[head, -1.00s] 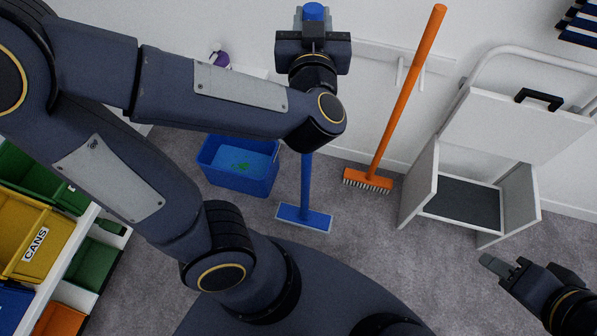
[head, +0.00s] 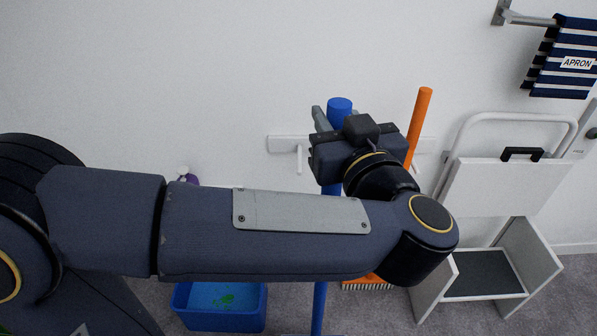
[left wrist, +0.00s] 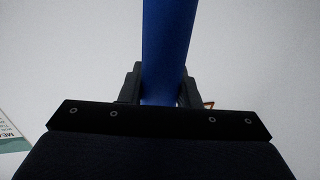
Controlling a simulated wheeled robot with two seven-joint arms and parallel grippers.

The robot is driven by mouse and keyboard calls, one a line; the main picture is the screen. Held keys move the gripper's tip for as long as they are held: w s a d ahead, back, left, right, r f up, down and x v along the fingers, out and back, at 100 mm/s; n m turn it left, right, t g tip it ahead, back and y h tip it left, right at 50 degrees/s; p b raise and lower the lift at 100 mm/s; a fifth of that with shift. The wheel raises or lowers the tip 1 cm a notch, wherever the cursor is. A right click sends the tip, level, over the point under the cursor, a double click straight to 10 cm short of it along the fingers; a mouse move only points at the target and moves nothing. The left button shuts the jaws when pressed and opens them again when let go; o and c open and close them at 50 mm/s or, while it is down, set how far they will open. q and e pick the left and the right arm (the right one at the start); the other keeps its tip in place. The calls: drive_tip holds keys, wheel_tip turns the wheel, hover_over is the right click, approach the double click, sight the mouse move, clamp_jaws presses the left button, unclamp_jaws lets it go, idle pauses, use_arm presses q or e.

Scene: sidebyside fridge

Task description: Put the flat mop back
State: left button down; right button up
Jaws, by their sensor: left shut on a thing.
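The flat mop has a long blue handle (head: 319,306), and its top stands up past my gripper in the head view. My left gripper (head: 332,118) is shut on the handle near its top. In the left wrist view the blue handle (left wrist: 166,50) runs between the two fingers (left wrist: 160,88). The handle looks near upright. The mop's head is below the frame or hidden. A white wall rail (head: 288,143) with pegs is behind the gripper, partly hidden by it. My right gripper is not in view.
An orange broom (head: 418,115) stands against the wall just right of my gripper, partly hidden by my arm. A blue bucket (head: 220,320) is on the floor at lower left. A white folding step stool (head: 505,190) stands right. A striped apron (head: 562,60) hangs upper right.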

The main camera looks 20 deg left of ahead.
use_arm(q)
drive_tip(key=w+a+f+b, duration=0.5)
drive_tip(key=w+a+f, duration=0.2)
drive_tip(key=w+f, duration=0.4)
drive_tip(key=shift+a+f, duration=0.25)
drive_tip(key=shift+f, duration=0.7)
drive_tip(key=c, duration=1.1)
unclamp_jaws()
drive_tip(key=p+v, duration=0.1)
drive_tip(key=v, duration=1.1)
